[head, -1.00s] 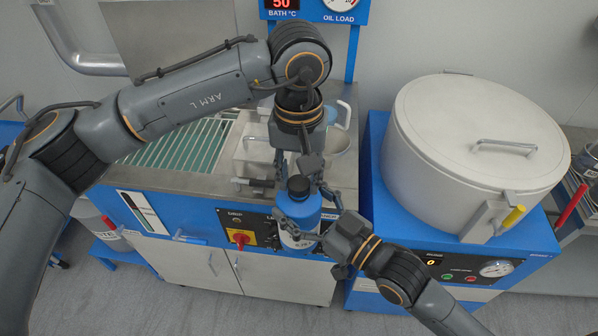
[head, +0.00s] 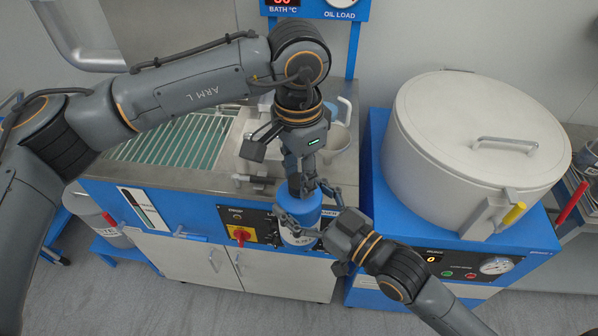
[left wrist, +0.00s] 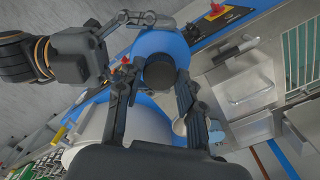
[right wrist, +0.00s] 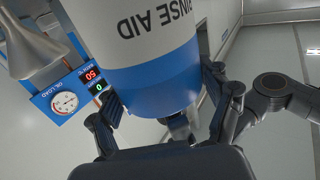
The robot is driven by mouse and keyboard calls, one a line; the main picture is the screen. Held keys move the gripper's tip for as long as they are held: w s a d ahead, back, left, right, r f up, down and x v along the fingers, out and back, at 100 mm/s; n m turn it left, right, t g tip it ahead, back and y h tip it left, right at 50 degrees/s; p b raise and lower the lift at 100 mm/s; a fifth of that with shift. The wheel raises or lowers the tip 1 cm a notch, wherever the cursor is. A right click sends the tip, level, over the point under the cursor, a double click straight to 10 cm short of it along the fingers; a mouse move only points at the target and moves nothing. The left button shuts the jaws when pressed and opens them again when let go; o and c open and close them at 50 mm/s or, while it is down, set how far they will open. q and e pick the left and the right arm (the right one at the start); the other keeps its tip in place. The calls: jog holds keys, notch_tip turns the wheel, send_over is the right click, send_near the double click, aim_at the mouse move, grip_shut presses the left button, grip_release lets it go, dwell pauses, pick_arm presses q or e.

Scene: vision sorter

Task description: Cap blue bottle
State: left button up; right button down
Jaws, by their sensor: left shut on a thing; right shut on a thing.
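The blue bottle (head: 304,212) is upright in front of the blue-fronted machine, blue on top with a white lower part. My right gripper (head: 311,207) is shut around its blue part. The right wrist view shows the bottle (right wrist: 150,75) inverted in the picture, with "RINSE AID" on it. A black cap (left wrist: 160,73) sits at the bottle's top in the left wrist view. My left gripper (head: 297,182) points down from above and is shut on the cap, with fingers on both sides. In the head view its fingers largely hide the cap. I cannot tell how tightly the cap is seated.
The blue machine with a steel top (head: 110,172) and a red-yellow knob (head: 241,234) stands behind the bottle. A large white lidded vessel (head: 430,160) stands at the right. Floor (head: 190,310) is clear in front.

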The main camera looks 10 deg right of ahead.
pick_arm(q)
jog(key=o, duration=0.8)
jog(key=shift+r, duration=2.3)
jog(key=shift+c, duration=0.3)
